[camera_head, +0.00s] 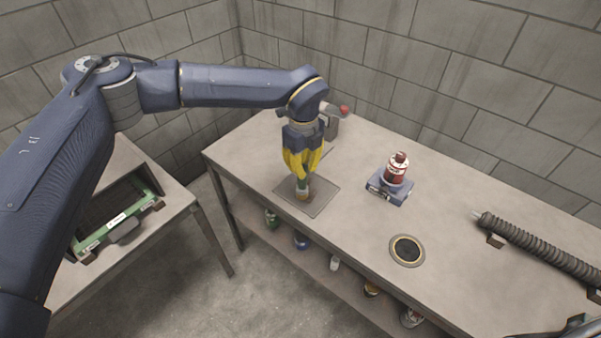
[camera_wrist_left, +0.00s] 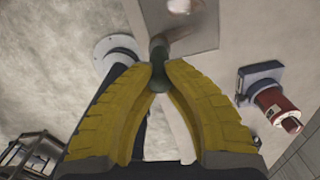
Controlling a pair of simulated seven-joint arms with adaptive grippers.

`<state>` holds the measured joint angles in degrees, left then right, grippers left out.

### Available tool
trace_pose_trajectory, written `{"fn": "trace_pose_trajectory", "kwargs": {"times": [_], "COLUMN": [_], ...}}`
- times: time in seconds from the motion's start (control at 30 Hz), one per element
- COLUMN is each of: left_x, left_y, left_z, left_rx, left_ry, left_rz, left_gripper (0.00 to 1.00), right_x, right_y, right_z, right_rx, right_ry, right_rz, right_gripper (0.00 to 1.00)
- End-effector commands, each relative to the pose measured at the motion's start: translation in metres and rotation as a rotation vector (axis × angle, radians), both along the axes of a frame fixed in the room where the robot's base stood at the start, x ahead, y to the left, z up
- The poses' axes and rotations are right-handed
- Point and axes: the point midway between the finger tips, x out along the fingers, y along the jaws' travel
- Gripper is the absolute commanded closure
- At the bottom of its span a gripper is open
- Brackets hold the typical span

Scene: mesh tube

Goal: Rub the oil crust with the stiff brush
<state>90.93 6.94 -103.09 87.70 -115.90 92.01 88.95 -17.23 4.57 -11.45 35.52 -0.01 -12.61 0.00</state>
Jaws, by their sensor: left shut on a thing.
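My left gripper (camera_head: 302,175), with yellow fingers, points down over a flat grey-brown metal plate (camera_head: 322,205) on the bench. It is shut on the stiff brush (camera_head: 303,190), whose lower end shows below the fingertips. The brush end is at the plate; I cannot tell whether it touches. In the left wrist view, the fingertips (camera_wrist_left: 159,72) meet around the brush's dark green handle (camera_wrist_left: 158,53), and the plate (camera_wrist_left: 200,15) lies beyond it. My right gripper is not in view.
A round dark-centred disc (camera_head: 407,250) and a ribbed tube (camera_head: 540,247) lie farther right. A red-tipped grey object (camera_head: 333,121) stands behind my gripper. A green-edged tray (camera_head: 120,221) sits on the left table.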

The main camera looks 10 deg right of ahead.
Motion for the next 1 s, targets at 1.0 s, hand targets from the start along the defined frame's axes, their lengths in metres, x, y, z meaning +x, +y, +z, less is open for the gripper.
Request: {"fn": "trace_pose_trajectory", "kwargs": {"times": [1.0], "left_x": [-0.001], "left_y": [-0.008], "left_z": [0.039], "left_rx": [0.0], "left_ry": [0.0], "left_rz": [-0.014], "left_gripper": [1.0], "right_x": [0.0], "right_y": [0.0], "right_z": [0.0], "right_rx": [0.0], "right_ry": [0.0], "right_rz": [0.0], "right_gripper": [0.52]}}
